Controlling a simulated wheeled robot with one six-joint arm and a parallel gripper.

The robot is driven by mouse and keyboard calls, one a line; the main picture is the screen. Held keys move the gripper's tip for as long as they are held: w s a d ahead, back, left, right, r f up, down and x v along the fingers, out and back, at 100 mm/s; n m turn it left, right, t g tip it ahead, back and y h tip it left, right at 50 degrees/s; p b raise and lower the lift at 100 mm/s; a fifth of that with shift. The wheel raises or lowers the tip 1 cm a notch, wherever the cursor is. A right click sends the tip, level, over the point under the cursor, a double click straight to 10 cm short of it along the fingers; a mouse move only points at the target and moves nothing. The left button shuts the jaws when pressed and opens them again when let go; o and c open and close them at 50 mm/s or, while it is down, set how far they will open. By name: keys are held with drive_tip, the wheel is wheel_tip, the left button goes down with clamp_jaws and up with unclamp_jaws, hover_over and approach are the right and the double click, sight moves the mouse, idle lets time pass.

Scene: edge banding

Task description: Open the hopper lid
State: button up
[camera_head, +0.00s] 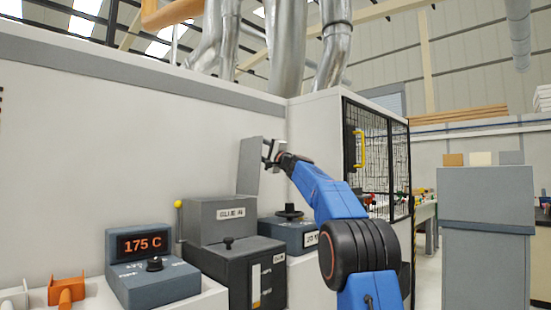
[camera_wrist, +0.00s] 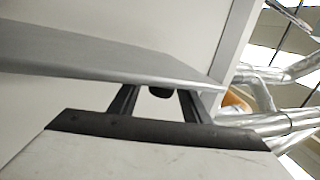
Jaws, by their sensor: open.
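The grey hopper (camera_head: 205,222), with a label starting "GLUE", stands on the bench against the pale machine wall. Its flat grey lid (camera_head: 249,168) stands nearly upright above the hopper's right rear side. My gripper (camera_head: 268,152) is at the lid's upper right edge, with its jaws open. In the wrist view, the lid (camera_wrist: 100,58) crosses just beyond the two dark fingers (camera_wrist: 157,93). A small dark knob (camera_wrist: 160,92) shows between the fingers, close to the lid's face. I cannot tell whether the fingers touch the lid. The hopper's inside is hidden.
A control box reading 175 C (camera_head: 143,243) and a dark unit with a gauge (camera_head: 240,272) stand nearby. A blue-grey box with a black knob (camera_head: 288,232) sits below my arm. A mesh guard (camera_head: 376,155) with a yellow handle is right of the arm.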

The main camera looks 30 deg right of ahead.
drive_tip(key=v, duration=1.5)
drive_tip(key=shift+f, duration=0.1)
